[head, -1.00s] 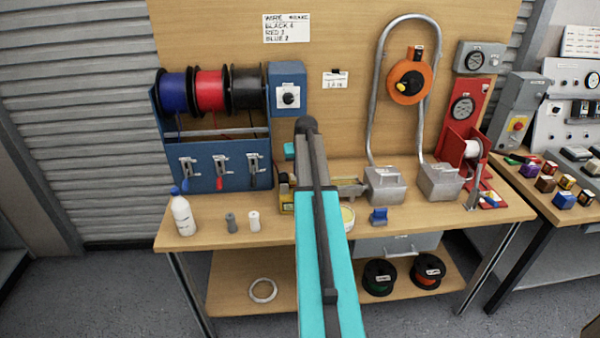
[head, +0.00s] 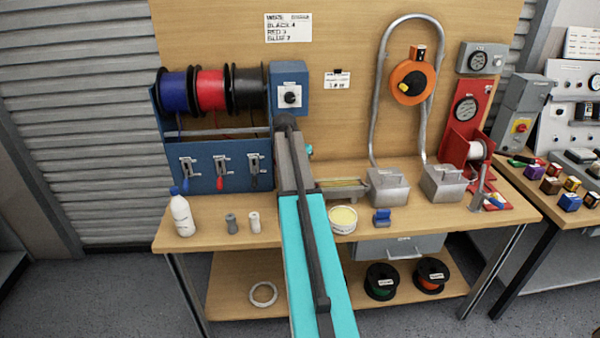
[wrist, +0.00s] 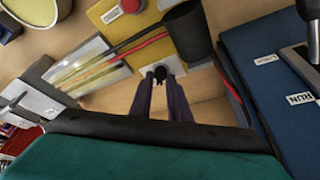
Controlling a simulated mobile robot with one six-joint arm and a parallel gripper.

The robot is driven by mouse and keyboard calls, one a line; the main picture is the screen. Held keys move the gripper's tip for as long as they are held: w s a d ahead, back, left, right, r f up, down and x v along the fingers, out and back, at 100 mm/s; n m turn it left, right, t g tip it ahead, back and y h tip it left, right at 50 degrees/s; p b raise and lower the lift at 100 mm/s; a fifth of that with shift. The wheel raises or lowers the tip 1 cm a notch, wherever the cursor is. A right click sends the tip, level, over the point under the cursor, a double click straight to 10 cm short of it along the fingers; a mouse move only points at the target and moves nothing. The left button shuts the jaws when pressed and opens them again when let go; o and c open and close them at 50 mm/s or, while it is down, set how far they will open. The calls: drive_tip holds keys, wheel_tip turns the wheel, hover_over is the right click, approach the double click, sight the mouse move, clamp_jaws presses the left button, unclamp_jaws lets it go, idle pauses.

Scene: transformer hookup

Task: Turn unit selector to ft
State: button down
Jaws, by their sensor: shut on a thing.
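My gripper (wrist: 166,97) shows in the wrist view with its two dark fingers close together. Their tips are around a small dark knob (wrist: 160,73) on a pale plate, which I take for the unit selector; its markings are too small to read. The plate is beside a yellow block (wrist: 118,25) with a red button. In the head view my arm covers the gripper and this knob.
A blue unit (wrist: 285,70) stands close on the right in the wrist view. A dark cup (wrist: 187,30) and red and black leads lie near the fingers. In the head view, a round tub (head: 343,219) and metal boxes (head: 388,190) stand right of my arm.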

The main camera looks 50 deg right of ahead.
drive_tip(key=shift+w+a+m, duration=0.1)
drive_tip(key=shift+m, duration=0.4)
drive_tip(key=c, duration=1.7)
unclamp_jaws()
drive_tip(key=shift+r, duration=0.15)
drive_tip(key=shift+b+v, duration=1.5)
drive_tip(key=shift+v, duration=5.25)
drive_tip(key=shift+w+a, duration=0.15)
drive_tip(key=shift+w, duration=0.05)
